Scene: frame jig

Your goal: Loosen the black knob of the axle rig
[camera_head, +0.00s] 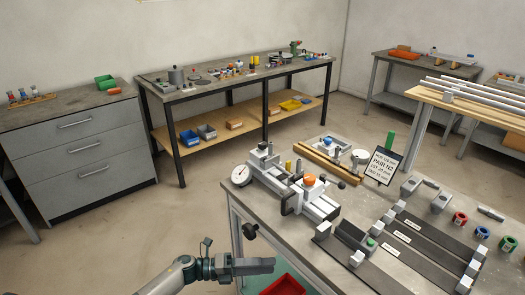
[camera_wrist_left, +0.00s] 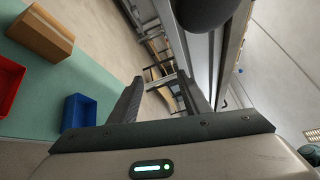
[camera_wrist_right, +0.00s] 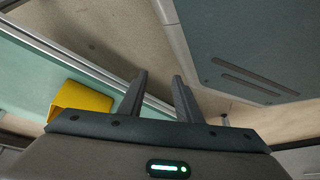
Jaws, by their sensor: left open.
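A black knob (camera_head: 250,231) sticks out at the left edge of the workbench, on a short dark stem. A large dark rounded shape at the top of the left wrist view (camera_wrist_left: 205,10) looks like this knob, close by. A grey metal rig (camera_head: 312,200) with an orange-topped part and a dial stands on the bench above it; I cannot tell how the knob joins it. My left gripper (camera_head: 273,265) is open and empty, below the knob and apart from it. It also shows in the left wrist view (camera_wrist_left: 160,84). My right gripper (camera_wrist_right: 159,78) is open and empty, outside the head view.
Black strips with grey blocks (camera_head: 432,242) lie on the bench's right part, near a sign (camera_head: 383,164). A red bin (camera_head: 283,286) sits low beside my left gripper. The left wrist view shows a blue bin (camera_wrist_left: 78,113), the right wrist view a yellow one (camera_wrist_right: 80,98).

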